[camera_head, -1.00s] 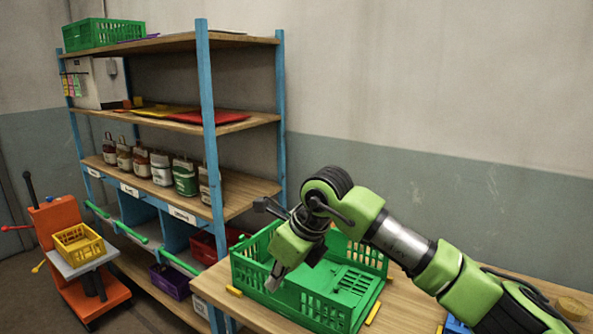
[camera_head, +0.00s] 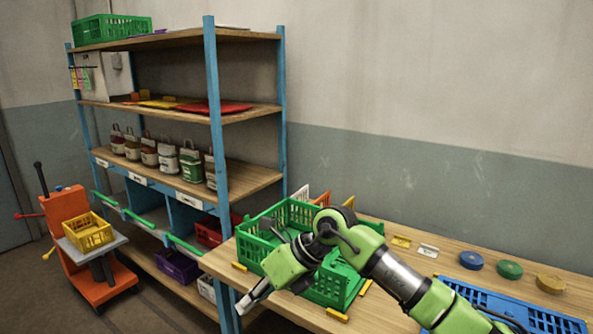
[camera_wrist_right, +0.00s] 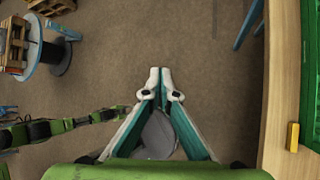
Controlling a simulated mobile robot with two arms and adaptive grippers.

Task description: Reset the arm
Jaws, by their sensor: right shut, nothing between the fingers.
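My right arm is green and grey and reaches in from the lower right of the head view. Its gripper (camera_head: 252,300) is shut and empty, in front of the table's near left edge and beside the green crate (camera_head: 290,215). In the right wrist view the gripper's fingertips (camera_wrist_right: 160,76) meet over bare brown floor, with nothing between them. My left gripper is not seen in the head view. A green and black jointed arm part shows at the left of the right wrist view, but I see no fingers on it.
The wooden table (camera_head: 450,245) bears the crate, a blue crate (camera_head: 510,310) and several coloured discs. An orange cart (camera_head: 66,213) holds a yellow basket (camera_head: 88,232).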

